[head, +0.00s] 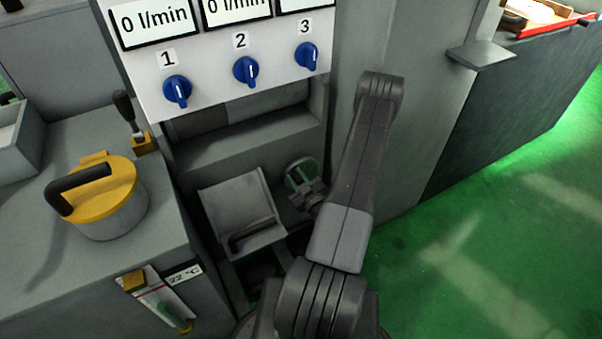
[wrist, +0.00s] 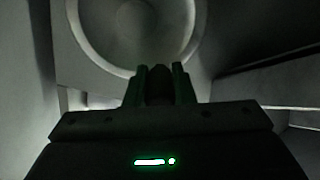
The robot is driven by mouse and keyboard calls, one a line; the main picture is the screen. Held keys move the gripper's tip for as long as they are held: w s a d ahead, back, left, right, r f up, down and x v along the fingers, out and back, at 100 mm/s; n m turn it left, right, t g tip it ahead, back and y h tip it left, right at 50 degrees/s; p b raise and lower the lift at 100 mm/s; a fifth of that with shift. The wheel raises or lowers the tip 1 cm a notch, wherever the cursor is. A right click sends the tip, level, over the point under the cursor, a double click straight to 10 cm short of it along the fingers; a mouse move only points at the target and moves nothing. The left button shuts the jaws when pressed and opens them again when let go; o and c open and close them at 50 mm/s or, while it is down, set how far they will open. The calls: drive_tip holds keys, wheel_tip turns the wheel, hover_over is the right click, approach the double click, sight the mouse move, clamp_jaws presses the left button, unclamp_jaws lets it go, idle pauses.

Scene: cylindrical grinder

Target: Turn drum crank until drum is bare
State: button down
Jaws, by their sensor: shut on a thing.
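The drum (head: 265,104) shows as a grey cylinder in a recess below the knob panel. Its left part looks darker than its right part; its ends are hidden. The drum crank's round disc (head: 299,170) sits on the machine wall below the recess. It also fills the upper middle of the wrist view as a pale round disc (wrist: 135,22). My gripper (wrist: 159,76) is shut on the dark crank handle (wrist: 159,88) at the disc's lower rim. In the head view my gripper (head: 311,192) is at the disc, partly hidden by my arm.
A panel with three blue knobs (head: 246,71) is above the recess. A grey flap with a handle (head: 240,211) is left of the crank. A yellow-lidded pot (head: 103,200) stands on the left bench. Green floor (head: 480,250) is open at right.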

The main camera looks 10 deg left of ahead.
drive_tip(key=shift+w+d+r+m+p, duration=0.2)
drive_tip(key=shift+r+m+p, duration=0.1)
drive_tip(key=shift+m+p, duration=0.3)
drive_tip(key=shift+w+d+r+m+p, duration=0.15)
drive_tip(key=shift+r+m+p, duration=0.1)
drive_tip(key=shift+m+p, duration=0.35)
drive_tip(key=shift+w+d+m+p, duration=0.1)
drive_tip(key=shift+d+m+p, duration=0.2)
drive_tip(key=shift+m+p, duration=0.65)
drive_tip(key=shift+f+p, duration=0.1)
drive_tip(key=shift+p, duration=0.2)
drive_tip(key=c, duration=1.2)
unclamp_jaws()
drive_tip(key=shift+c, duration=0.2)
drive_tip(key=shift+d, duration=0.1)
drive_tip(key=v, duration=1.3)
drive_tip(key=shift+s+d, duration=0.2)
drive_tip(key=shift+s, duration=0.15)
